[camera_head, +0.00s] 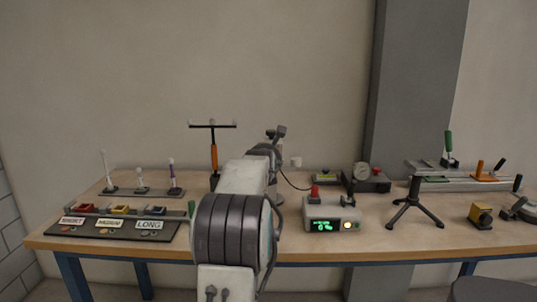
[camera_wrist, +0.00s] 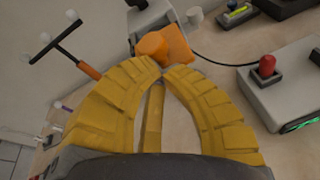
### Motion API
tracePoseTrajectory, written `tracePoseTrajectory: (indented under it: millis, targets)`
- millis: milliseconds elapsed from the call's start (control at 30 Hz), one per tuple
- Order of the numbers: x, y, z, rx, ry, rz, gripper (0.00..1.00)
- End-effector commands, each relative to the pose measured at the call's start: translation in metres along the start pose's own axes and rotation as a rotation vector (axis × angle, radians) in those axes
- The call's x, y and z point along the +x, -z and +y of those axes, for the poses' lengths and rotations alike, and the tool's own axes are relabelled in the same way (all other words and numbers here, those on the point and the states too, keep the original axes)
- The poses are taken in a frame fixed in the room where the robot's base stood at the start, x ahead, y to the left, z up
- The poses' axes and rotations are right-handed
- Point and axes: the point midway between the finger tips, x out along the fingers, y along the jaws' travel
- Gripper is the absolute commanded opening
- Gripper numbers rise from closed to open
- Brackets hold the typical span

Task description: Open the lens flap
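My gripper (camera_wrist: 163,72) has two ribbed yellow fingers that curve inward in the wrist view, and their tips meet or nearly meet. An orange part (camera_wrist: 176,47) with a rounded end shows just beyond the tips, against a grey device (camera_wrist: 150,18). It may be the lens flap, but I cannot be sure. I see nothing between the fingertips, and cannot tell whether they touch the orange part. In the head view, my arm hides the gripper and most of this device; a dark upper part (camera_head: 277,132) shows above the arm.
A T-handled tool with an orange shaft (camera_wrist: 86,69) stands left of the gripper. A grey box with a red knob (camera_wrist: 267,65) is at right, and shows a green display in the head view (camera_head: 332,216). A black tripod (camera_head: 414,205) stands farther right on the bench.

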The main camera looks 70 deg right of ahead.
Motion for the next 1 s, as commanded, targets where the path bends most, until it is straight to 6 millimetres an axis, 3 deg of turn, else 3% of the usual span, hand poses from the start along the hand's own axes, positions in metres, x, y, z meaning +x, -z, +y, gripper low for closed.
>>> tracePoseTrajectory:
  millis: [67,767,1000]
  targets:
    - [-0.002,-0.01,0.002,-0.002,0.008,0.033,0.0]
    - [-0.002,-0.007,0.001,-0.007,0.025,0.106,0.0]
    - [0.002,0.006,0.0,-0.008,0.022,0.108,0.0]
